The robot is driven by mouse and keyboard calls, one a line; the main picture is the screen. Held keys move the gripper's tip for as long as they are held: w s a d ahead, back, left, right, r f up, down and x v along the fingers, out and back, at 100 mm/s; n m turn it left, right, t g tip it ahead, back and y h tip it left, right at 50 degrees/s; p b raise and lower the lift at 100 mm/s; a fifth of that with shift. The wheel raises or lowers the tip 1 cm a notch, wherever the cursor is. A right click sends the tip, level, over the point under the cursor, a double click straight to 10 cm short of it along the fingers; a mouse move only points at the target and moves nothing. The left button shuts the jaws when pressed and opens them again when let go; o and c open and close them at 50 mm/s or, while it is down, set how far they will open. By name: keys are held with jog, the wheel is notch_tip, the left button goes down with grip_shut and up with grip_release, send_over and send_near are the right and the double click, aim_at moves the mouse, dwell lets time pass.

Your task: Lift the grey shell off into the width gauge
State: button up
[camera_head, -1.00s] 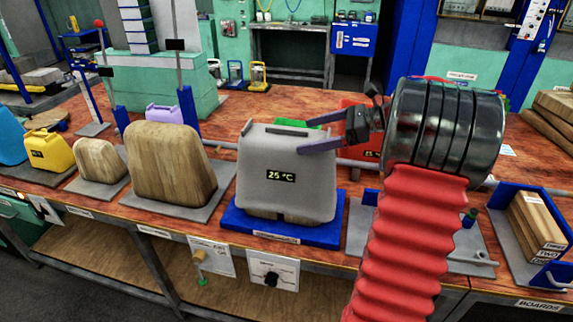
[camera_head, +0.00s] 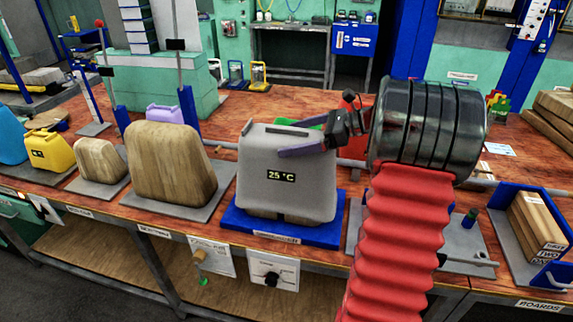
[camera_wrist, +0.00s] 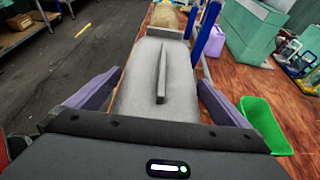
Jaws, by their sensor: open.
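The grey shell (camera_head: 283,185), marked 25 °C, sits over a wooden form on a blue base (camera_head: 262,228) in the head view. In the wrist view the shell's top (camera_wrist: 150,82) with its raised rib lies between my fingers. My gripper (camera_wrist: 152,98) is open, with one purple finger on each side of the shell and a visible gap at least on the right. In the head view my gripper (camera_head: 290,140) is at the shell's upper part, one finger crossing its front face. I cannot make out the width gauge for certain.
A bare wooden form (camera_head: 172,165) stands on a grey plate to the left, with a yellow container (camera_head: 50,150) farther left. A green bin (camera_wrist: 263,125) is right of the shell in the wrist view. A blue rack of boards (camera_head: 535,225) stands at the right.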

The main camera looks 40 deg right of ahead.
jog(key=c, duration=1.4)
